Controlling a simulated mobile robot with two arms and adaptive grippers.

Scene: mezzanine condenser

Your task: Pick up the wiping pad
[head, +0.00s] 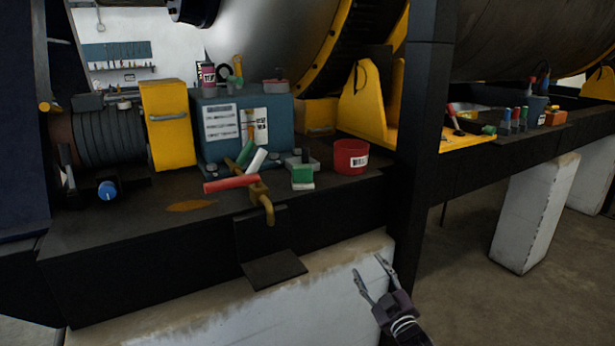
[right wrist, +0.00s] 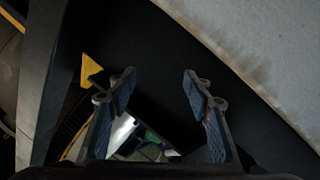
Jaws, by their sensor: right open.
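A small green block with a white lower face (head: 302,177), which looks like the wiping pad, sits on the dark bench top (head: 130,215) near its front edge. It is left of a red cup-like container (head: 351,157). My right gripper (head: 368,266) is open and empty, low in front of the bench, below and to the right of the pad and apart from it. In the right wrist view its two fingers (right wrist: 160,78) stand apart with nothing between the tips. I cannot make out the pad in that view. My left gripper is not in view.
A red-handled tool (head: 231,183) and a yellow hook or clamp (head: 262,201) lie left of the pad. A teal box (head: 240,130) stands behind. A dark post (head: 425,150) rises right of the red container. A pale concrete block (head: 220,310) supports the bench.

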